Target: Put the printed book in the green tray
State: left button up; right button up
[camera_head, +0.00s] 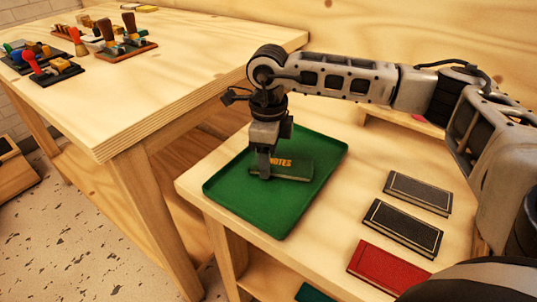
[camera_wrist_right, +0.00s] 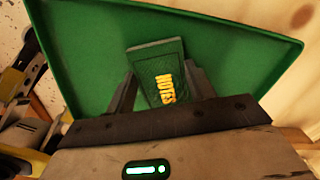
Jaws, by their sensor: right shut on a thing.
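The green tray (camera_head: 240,203) lies on the right-hand table near its left edge; it also fills much of the right wrist view (camera_wrist_right: 85,40). The printed book (camera_head: 295,169) is dark green with yellow letters reading NOTES, and is over the middle of the tray. My right gripper (camera_head: 265,172) points down and is shut on the book. In the right wrist view the book (camera_wrist_right: 145,88) sits between the two fingers. I cannot tell whether the book touches the tray floor. My left gripper is not in view.
Two black books (camera_head: 419,192) (camera_head: 402,228) and a red book (camera_head: 388,267) lie to the right of the tray. A green item (camera_head: 314,293) shows at the bottom edge. Another table (camera_head: 170,85) at the left holds stamps on dark trays (camera_head: 125,50).

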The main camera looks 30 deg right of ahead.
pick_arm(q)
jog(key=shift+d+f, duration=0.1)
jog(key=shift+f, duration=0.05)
pick_arm(e)
jog(key=shift+f, duration=0.1)
jog(key=o, duration=1)
jog(key=shift+r, duration=0.35)
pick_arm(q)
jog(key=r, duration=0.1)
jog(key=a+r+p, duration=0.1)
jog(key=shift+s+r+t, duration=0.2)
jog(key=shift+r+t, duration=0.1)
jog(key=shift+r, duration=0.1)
pick_arm(e)
notch_tip(320, 180, up, 12)
jog(key=shift+f, duration=0.15)
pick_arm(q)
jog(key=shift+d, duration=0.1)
